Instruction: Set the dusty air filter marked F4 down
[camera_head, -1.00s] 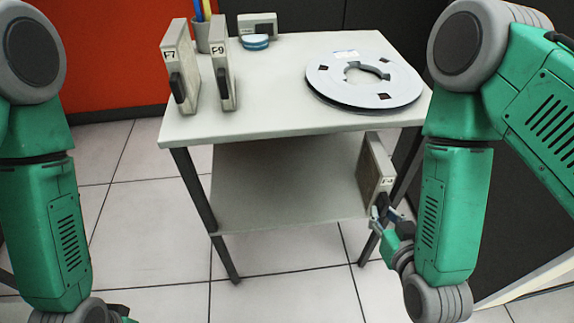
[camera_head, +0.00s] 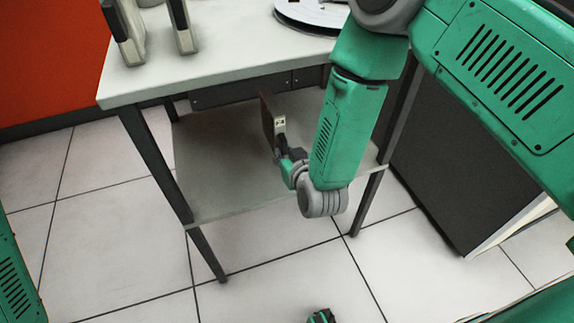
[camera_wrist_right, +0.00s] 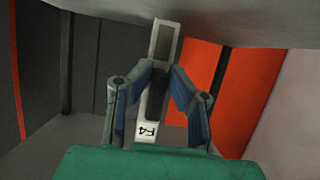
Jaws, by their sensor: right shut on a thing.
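The air filter marked F4 (camera_head: 267,122) is a thin upright panel with a dark side and a pale label on its narrow edge. It is between the table top and the lower shelf (camera_head: 205,190). My right gripper (camera_head: 282,150) is shut on its black handle. In the right wrist view the F4 filter (camera_wrist_right: 163,42) shows edge-on between the fingers of my right gripper (camera_wrist_right: 156,85). The filter's end away from its label is close to a grey surface there; I cannot tell if they touch. My left gripper is out of view.
The table top (camera_head: 220,66) overhangs the shelf, with dark legs at its corners. Two other filters (camera_head: 124,35) (camera_head: 182,25) and a white reel (camera_head: 312,14) stand on top, cut by the frame edge. A dark cabinet (camera_head: 450,170) is at right.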

